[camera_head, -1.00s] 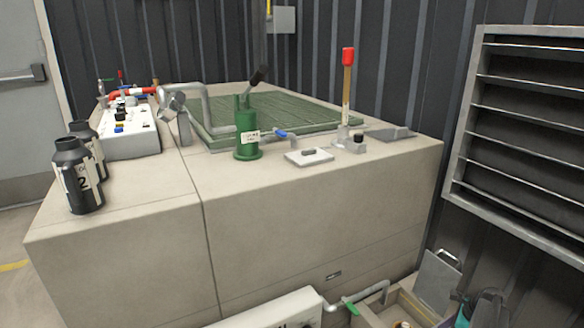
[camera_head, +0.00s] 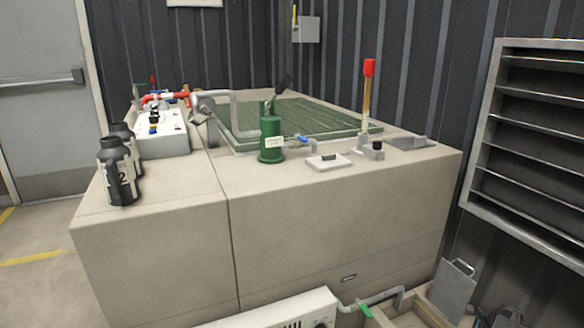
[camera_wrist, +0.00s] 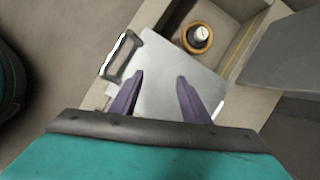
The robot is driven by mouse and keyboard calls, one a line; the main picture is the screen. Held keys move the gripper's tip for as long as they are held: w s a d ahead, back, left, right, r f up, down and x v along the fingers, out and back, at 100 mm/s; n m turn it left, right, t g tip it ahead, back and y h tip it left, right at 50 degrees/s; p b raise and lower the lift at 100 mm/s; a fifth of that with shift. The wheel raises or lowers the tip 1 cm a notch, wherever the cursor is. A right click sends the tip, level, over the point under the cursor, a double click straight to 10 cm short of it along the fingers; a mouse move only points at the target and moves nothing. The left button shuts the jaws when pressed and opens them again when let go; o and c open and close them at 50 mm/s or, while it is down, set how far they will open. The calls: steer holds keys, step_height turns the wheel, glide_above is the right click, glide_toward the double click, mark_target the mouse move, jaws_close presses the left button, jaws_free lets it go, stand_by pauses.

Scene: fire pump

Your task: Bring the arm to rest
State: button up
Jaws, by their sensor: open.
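My gripper (camera_wrist: 158,98) shows in the wrist view with its two purple fingers spread apart and nothing between them. Its fingers point over a flat grey plate (camera_wrist: 172,65) with a dark loop handle (camera_wrist: 124,58) at its left. Whether the fingers touch the plate cannot be told. In the head view my gripper is not clearly seen; the likely same grey plate (camera_head: 453,290) leans at the lower right.
In the wrist view, an orange-rimmed round cup (camera_wrist: 197,38) sits in a beige tray (camera_wrist: 233,14). In the head view, a beige bench (camera_head: 330,220) carries a green pump (camera_head: 271,140), black bottles (camera_head: 117,172) and a red-tipped post (camera_head: 368,95). A slatted grey panel (camera_head: 530,140) is at the right.

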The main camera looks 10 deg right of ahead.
steer(key=w+a+r+n+g+y+p, duration=0.1)
steer(key=w+a+r+n+g+p, duration=0.15)
steer(key=a+p, duration=0.75)
steer(key=w+a+r+n+g+y+p, duration=0.1)
steer(key=w+a+n+p, duration=0.15)
steer(key=a, duration=1.45)
steer(key=s+a+r+n+g+h+p, duration=0.1)
steer(key=s+a+r+n+p, duration=0.25)
steer(key=a, duration=0.55)
steer(key=s+a+f+n+g+p, duration=0.1)
steer(key=s+a+n+g+p, duration=0.1)
steer(key=s+a+p, duration=0.5)
steer(key=s+a+r+n+g+h+p, duration=0.1)
steer(key=s+a+r+n+h+p, duration=0.1)
steer(key=s+n, duration=0.6)
steer(key=s+a+r+n+g+h+p, duration=0.1)
steer(key=s+a+r+n+p, duration=0.3)
steer(key=s+n, duration=0.4)
steer(key=shift+s+r+n+h, duration=0.4)
steer(key=shift+r+n, duration=0.2)
steer(key=shift+n, duration=0.35)
steer(key=shift+a+g, duration=0.1)
steer(key=shift+g, duration=0.15)
